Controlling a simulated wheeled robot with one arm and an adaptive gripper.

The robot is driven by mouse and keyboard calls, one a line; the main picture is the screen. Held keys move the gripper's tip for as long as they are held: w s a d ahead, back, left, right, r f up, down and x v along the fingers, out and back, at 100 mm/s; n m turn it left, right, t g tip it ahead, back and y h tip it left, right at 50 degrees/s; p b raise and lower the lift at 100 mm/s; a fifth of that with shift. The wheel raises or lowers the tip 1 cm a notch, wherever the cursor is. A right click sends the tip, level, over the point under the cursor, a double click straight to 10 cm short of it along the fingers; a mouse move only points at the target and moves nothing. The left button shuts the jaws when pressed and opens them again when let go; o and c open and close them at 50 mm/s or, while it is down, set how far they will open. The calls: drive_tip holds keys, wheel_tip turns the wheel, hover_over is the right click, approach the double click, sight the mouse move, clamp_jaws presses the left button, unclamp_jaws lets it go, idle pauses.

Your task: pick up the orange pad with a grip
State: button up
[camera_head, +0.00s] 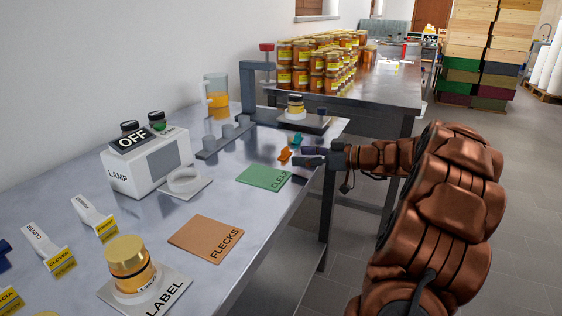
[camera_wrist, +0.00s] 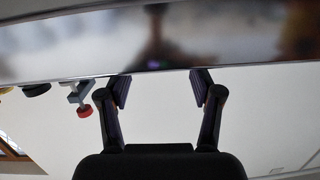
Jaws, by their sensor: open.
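The orange pad with a grip (camera_head: 285,154) is a small orange piece on the metal table, near its right edge, behind the green CLEAR mat. My gripper (camera_head: 301,156) reaches in from the right at the table's edge, just right of the orange pad. Its two fingers are apart with nothing visible between them; it also shows in the wrist view (camera_wrist: 160,88). I cannot tell from the head view whether a finger touches the pad. The pad is not discernible in the wrist view.
A teal piece (camera_head: 297,140) lies just behind the orange pad. The green CLEAR mat (camera_head: 263,175) and orange-brown FLECKS mat (camera_head: 206,237) lie nearer. A scale-like plate with a jar (camera_head: 296,104) stands behind. A lamp box (camera_head: 148,162) is at left.

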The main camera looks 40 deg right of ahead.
sight(287, 150)
drive_tip(key=shift+d+f, duration=0.25)
drive_tip(key=shift+d, duration=0.5)
drive_tip(key=shift+w+d, duration=0.1)
drive_tip(key=shift+w, duration=0.1)
drive_tip(key=shift+w+d+r+x, duration=0.1)
drive_tip(key=shift+r+x, duration=0.05)
drive_tip(key=shift+x, duration=1.05)
drive_tip(key=shift+w+d+r+x, duration=0.1)
drive_tip(key=shift+r+x, duration=0.05)
drive_tip(key=shift+x, duration=1.1)
drive_tip(key=shift+w+d+r+x, duration=0.1)
drive_tip(key=shift+r+x, duration=0.05)
drive_tip(key=shift+x, duration=1.05)
drive_tip(key=c, duration=1)
drive_tip(key=shift+b, duration=0.6)
drive_tip(key=shift+c, duration=0.2)
